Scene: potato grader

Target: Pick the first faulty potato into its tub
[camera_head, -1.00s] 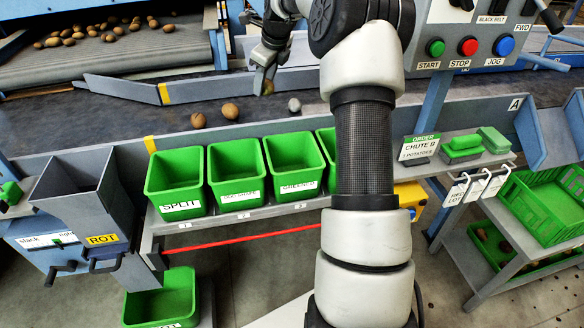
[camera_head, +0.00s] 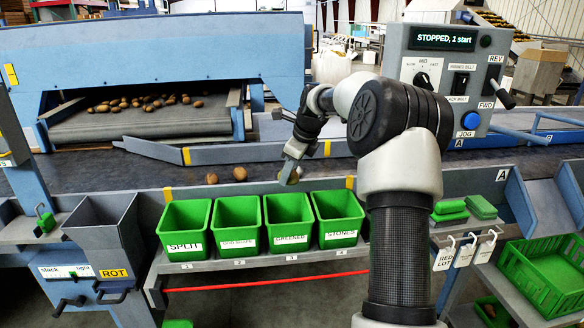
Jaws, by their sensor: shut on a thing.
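Two brown potatoes, one left (camera_head: 211,178) and one right (camera_head: 239,173), lie on the belt to the left of my gripper. Four green tubs stand in a row in front: the SPLIT tub (camera_head: 184,228), one with a hard-to-read label (camera_head: 237,225), the GREENED tub (camera_head: 289,222) and the STONES tub (camera_head: 337,219). A ROT chute (camera_head: 100,235) stands at left.
The control panel (camera_head: 445,80) at right reads "STOPPED, 1 start". More potatoes (camera_head: 150,102) lie on the feed conveyor behind. A blue-grey guide (camera_head: 150,150) crosses the belt. A green crate (camera_head: 545,275) stands at lower right. The space above the tubs looks clear.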

